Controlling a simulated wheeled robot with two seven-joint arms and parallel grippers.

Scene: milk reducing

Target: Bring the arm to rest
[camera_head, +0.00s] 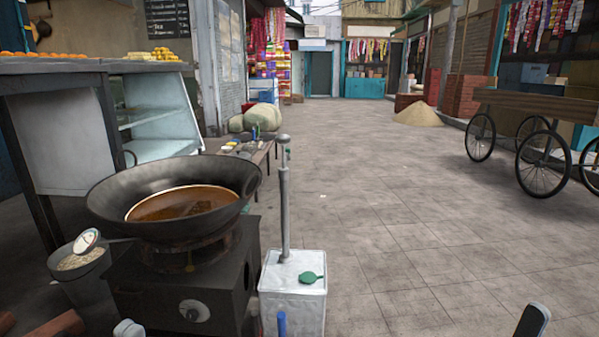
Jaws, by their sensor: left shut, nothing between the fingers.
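A small grey-white part of my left gripper (128,328) shows at the bottom edge, left of centre, in front of the black stove (165,300). It is shut and empty, apart from the stove and the pan. Most of the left arm is out of the picture. A dark, pale-edged tip, likely part of my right gripper (533,320), pokes up at the bottom right over bare paving. Its fingers cannot be made out.
A wide black pan (110,205) with brown liquid (185,204) sits on the stove. A white pump box (293,290) with an upright rod stands right of it. A bucket (78,275) is at left. A wheeled cart (530,105) stands far right. The central paving is clear.

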